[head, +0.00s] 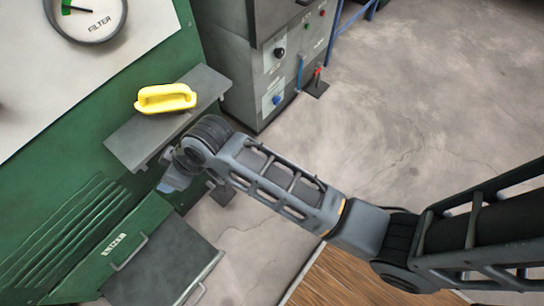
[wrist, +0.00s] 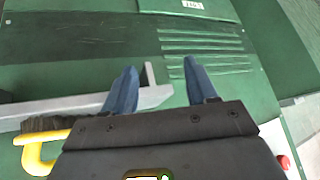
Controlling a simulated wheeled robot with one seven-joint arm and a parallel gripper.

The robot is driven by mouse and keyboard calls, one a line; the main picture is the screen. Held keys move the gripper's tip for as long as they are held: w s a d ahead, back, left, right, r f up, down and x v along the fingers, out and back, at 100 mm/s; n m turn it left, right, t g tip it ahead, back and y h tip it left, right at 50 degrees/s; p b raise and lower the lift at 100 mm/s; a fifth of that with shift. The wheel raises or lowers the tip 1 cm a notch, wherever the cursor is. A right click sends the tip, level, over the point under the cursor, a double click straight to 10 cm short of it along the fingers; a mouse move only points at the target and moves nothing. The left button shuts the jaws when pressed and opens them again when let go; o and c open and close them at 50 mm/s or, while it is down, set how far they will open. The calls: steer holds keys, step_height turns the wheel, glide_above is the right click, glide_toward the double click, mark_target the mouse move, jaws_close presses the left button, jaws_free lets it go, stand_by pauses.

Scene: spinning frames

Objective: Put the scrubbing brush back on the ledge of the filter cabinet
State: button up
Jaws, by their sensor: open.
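The yellow scrubbing brush (head: 166,98) lies on the grey ledge (head: 135,143) of the green filter cabinet (head: 75,190), towards the ledge's far end. In the wrist view the brush's yellow handle (wrist: 35,158) shows at the lower left, partly cut off by my gripper's body. The ledge's grey edge (wrist: 60,110) runs beside it. My gripper (wrist: 160,72) is open, with nothing between its two blue fingers. In the head view my gripper (head: 172,182) is beside the ledge's front edge, apart from the brush, and its fingertips are partly hidden.
A round filter gauge (head: 88,15) is on the panel above the ledge. Below stands a green box with a dark lid (head: 165,265) and handles. A grey control cabinet (head: 275,75) with knobs stands beyond the ledge. Concrete floor (head: 430,100) is open to the right.

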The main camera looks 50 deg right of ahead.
steer(key=s+d+r+m+t+h, duration=0.1)
steer(key=s+d+m+t, duration=0.15)
steer(key=s, duration=0.85)
steer(key=s+d+r+m+t+h, duration=0.1)
steer(key=s+d+r+m+t, duration=0.15)
steer(key=s, duration=0.75)
steer(key=s+d+r+t+h, duration=0.1)
steer(key=s+d+r+t, duration=0.1)
steer(key=s+d+r, duration=0.2)
steer(key=s+d+r+t+h, duration=0.1)
steer(key=s+d+r, duration=0.3)
steer(key=s+r, duration=0.6)
step_height(320, 180, up, 2)
steer(key=shift+s+d+r+t, duration=0.1)
steer(key=shift+s+d+t, duration=0.05)
steer(key=shift+d+t, duration=0.3)
steer(key=shift+a, duration=0.15)
